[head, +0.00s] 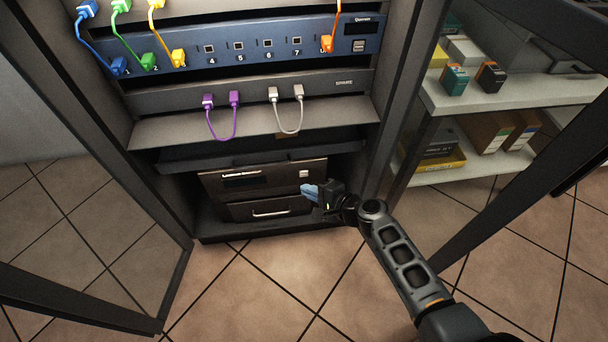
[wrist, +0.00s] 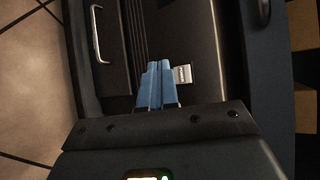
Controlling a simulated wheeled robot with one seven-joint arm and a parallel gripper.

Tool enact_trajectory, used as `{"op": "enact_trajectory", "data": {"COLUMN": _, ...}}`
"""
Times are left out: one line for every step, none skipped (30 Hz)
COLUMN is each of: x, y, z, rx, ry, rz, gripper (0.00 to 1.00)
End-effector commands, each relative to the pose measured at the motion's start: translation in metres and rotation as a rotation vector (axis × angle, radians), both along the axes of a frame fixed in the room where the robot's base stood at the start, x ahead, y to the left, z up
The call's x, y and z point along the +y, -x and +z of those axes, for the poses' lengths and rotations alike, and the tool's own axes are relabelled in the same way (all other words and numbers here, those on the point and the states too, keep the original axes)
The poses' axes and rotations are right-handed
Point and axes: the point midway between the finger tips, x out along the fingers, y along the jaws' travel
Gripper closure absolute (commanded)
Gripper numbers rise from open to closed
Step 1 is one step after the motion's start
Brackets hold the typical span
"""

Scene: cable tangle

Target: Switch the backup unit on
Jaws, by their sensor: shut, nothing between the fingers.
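The backup unit (head: 265,178) is a dark box low in the rack, with a small display on its left and a pale switch (head: 304,174) near its right end. My gripper (head: 308,192) is at the unit's front, with its blue fingers shut and empty just below the switch. In the wrist view the blue fingertips (wrist: 158,68) lie right beside the pale switch (wrist: 183,74). I cannot tell whether they touch the unit's face. The switch's on or off position is too small to read.
A drawer with a handle (head: 270,213) sits under the unit. Above are a panel with coloured cables (head: 265,45) and a panel with purple and grey loops (head: 320,88). Open glass doors stand on both sides. A shelf with boxes (head: 530,90) is at right. The floor in front is clear.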

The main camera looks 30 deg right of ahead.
Motion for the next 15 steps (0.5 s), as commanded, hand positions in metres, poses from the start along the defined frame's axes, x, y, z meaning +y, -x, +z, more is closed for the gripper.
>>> {"op": "enact_trajectory", "data": {"x": -0.002, "y": -0.005, "z": -0.002, "rx": -0.001, "ry": 0.001, "rz": 0.0, "gripper": 1.0}}
{"op": "enact_trajectory", "data": {"x": -0.003, "y": -0.008, "z": -0.002, "rx": -0.001, "ry": 0.001, "rz": 0.0, "gripper": 1.0}}
{"op": "enact_trajectory", "data": {"x": -0.003, "y": -0.01, "z": -0.002, "rx": -0.001, "ry": 0.0, "rz": 0.0, "gripper": 1.0}}
{"op": "enact_trajectory", "data": {"x": -0.004, "y": -0.012, "z": -0.002, "rx": 0.0, "ry": 0.0, "rz": 0.0, "gripper": 1.0}}
{"op": "enact_trajectory", "data": {"x": -0.004, "y": -0.013, "z": -0.001, "rx": 0.0, "ry": 0.0, "rz": 0.001, "gripper": 1.0}}
{"op": "enact_trajectory", "data": {"x": -0.005, "y": -0.015, "z": -0.001, "rx": 0.0, "ry": -0.001, "rz": 0.0, "gripper": 1.0}}
{"op": "enact_trajectory", "data": {"x": -0.005, "y": -0.016, "z": -0.001, "rx": 0.0, "ry": -0.001, "rz": 0.0, "gripper": 1.0}}
{"op": "enact_trajectory", "data": {"x": -0.005, "y": -0.017, "z": -0.001, "rx": 0.0, "ry": 0.0, "rz": 0.001, "gripper": 1.0}}
{"op": "enact_trajectory", "data": {"x": -0.006, "y": -0.017, "z": -0.001, "rx": 0.0, "ry": 0.0, "rz": 0.001, "gripper": 1.0}}
{"op": "enact_trajectory", "data": {"x": -0.006, "y": -0.018, "z": 0.0, "rx": 0.0, "ry": 0.0, "rz": 0.001, "gripper": 1.0}}
{"op": "enact_trajectory", "data": {"x": -0.006, "y": -0.018, "z": 0.0, "rx": 0.0, "ry": 0.0, "rz": 0.001, "gripper": 1.0}}
{"op": "enact_trajectory", "data": {"x": -0.006, "y": -0.018, "z": 0.0, "rx": 0.001, "ry": -0.001, "rz": 0.001, "gripper": 1.0}}
{"op": "enact_trajectory", "data": {"x": -0.006, "y": -0.018, "z": 0.0, "rx": 0.001, "ry": -0.001, "rz": 0.0, "gripper": 1.0}}
{"op": "enact_trajectory", "data": {"x": -0.006, "y": -0.018, "z": 0.0, "rx": 0.001, "ry": 0.0, "rz": 0.001, "gripper": 1.0}}
{"op": "enact_trajectory", "data": {"x": -0.006, "y": -0.018, "z": 0.0, "rx": 0.001, "ry": -0.001, "rz": 0.0, "gripper": 1.0}}
